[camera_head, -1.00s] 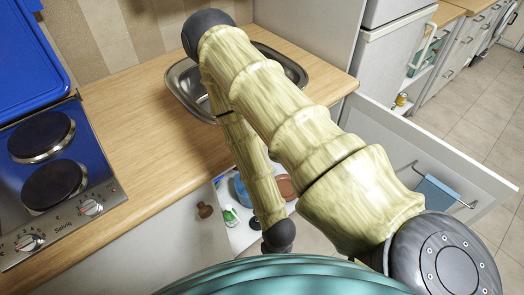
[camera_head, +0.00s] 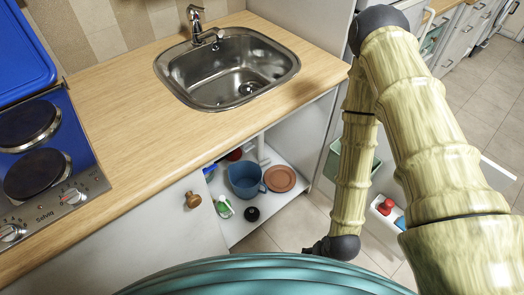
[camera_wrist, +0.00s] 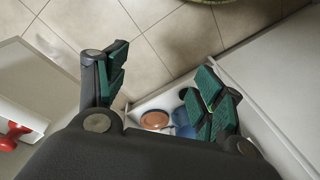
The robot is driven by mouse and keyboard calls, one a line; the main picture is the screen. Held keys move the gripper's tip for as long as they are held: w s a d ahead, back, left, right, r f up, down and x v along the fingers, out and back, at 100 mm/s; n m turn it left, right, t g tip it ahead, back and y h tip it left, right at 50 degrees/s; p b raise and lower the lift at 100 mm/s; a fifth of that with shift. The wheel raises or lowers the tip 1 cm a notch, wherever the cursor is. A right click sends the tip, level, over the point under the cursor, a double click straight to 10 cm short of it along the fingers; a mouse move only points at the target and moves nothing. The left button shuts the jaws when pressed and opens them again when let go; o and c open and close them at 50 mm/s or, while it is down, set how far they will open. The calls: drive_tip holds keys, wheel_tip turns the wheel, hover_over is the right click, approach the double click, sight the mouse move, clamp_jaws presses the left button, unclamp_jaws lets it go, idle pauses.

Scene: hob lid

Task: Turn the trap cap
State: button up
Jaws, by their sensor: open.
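I cannot make out the trap cap. A short white vertical pipe (camera_head: 262,150) shows under the sink in the head view, and its lower end is hard to see. The open cupboard (camera_head: 245,232) holds a blue pot (camera_head: 245,180), a brown plate (camera_head: 280,179) and a small round black thing (camera_head: 252,213). My gripper (camera_wrist: 160,88) is open and empty in the wrist view, its green-padded fingers apart. The brown plate (camera_wrist: 155,120) and blue pot (camera_wrist: 184,122) show beyond the fingers. The head view does not show the fingers.
A steel sink (camera_head: 228,70) is set in the wooden worktop (camera_head: 130,110), with a hob (camera_head: 45,165) at the left. A wooden knob (camera_head: 193,200) sticks out from the cupboard front. Tiled floor (camera_wrist: 170,45) lies beyond my fingers.

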drive_tip(key=w+a+f+m+t+y+b, duration=0.3)
drive_tip(key=w+a+f+m+b, duration=0.45)
drive_tip(key=w, duration=0.35)
drive_tip(key=m+t+y+b, duration=0.6)
drive_tip(key=m+t+b, duration=0.5)
drive_tip(key=m+b, duration=0.75)
approach(250, 149)
drive_tip(key=w, duration=0.1)
drive_tip(key=b+x, duration=0.2)
drive_tip(key=x, duration=0.8)
drive_tip(key=shift+s+a, duration=0.15)
drive_tip(key=c, duration=1)
